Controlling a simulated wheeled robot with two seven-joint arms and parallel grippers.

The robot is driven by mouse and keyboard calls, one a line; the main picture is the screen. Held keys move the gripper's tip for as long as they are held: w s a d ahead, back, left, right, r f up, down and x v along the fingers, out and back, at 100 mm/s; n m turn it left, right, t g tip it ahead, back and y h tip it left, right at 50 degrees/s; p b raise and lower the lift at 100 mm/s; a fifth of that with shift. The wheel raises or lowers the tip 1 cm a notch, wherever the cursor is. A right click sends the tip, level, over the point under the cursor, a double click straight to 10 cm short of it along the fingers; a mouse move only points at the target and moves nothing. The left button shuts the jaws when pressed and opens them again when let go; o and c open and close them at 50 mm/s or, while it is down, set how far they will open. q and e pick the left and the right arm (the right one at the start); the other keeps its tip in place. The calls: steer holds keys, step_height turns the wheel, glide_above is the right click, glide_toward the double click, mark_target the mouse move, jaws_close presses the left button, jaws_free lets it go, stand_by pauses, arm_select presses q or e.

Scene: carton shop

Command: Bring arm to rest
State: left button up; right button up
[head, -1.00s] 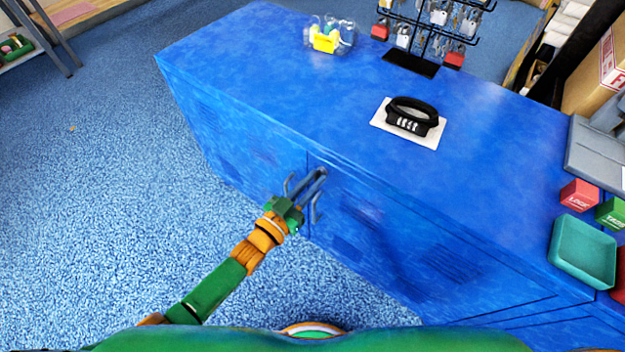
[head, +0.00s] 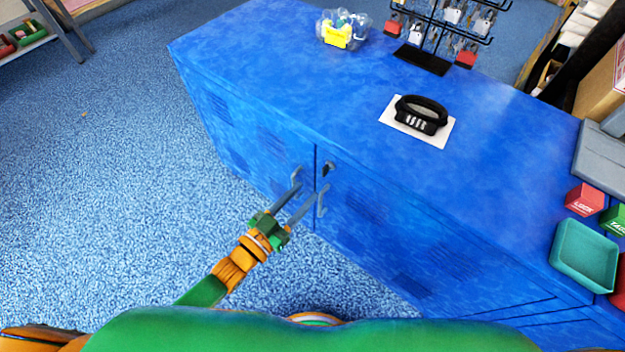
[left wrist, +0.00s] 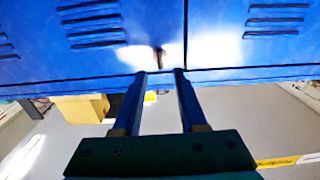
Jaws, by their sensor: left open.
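My left gripper (head: 306,193) is in front of the blue cabinet (head: 240,70), by its two doors. Its fingers are apart with nothing between them. In the left wrist view the gripper (left wrist: 160,73) points at the cabinet doors (left wrist: 100,45), and its fingers are parallel with a gap. A small dark lock or key (head: 328,168) sits near the top of the right door and also shows in the left wrist view (left wrist: 159,57). My right gripper is not in view.
On the cabinet top are a black combination lock (head: 421,115) on a white card, a clear tub (head: 342,30) with yellow items and a padlock rack (head: 430,58). A green tray (head: 584,255) and a red box (head: 584,199) are at right. Open blue floor (head: 110,180) lies left.

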arm_select(q)
steer(key=shift+a, duration=0.1)
stand_by(0.3)
steer(key=s+a+f+n+g+y, duration=0.1)
steer(key=a+f+g+y, duration=0.15)
steer(key=f, duration=0.45)
steer(key=s+a+f+n+g+y, duration=0.1)
steer(key=s+a+f+y, duration=0.2)
steer(key=f, duration=0.4)
steer(key=s+a+f+n+g+y, duration=0.2)
steer(key=s+a+f+g+y, duration=0.35)
steer(key=s+f, duration=0.75)
steer(key=s+a+f+g+p, duration=0.1)
steer(key=s+a+g, duration=0.1)
steer(key=s, duration=0.5)
steer(key=s+a+f+g+p, duration=0.1)
steer(key=s+a+g, duration=0.15)
steer(key=s, duration=0.45)
step_height(320, 180, up, 15)
steer(key=p, duration=1.4)
steer(key=shift+w+d+n+p, duration=0.3)
steer(key=shift+w+d+p, duration=0.05)
steer(key=shift+w+d, duration=0.1)
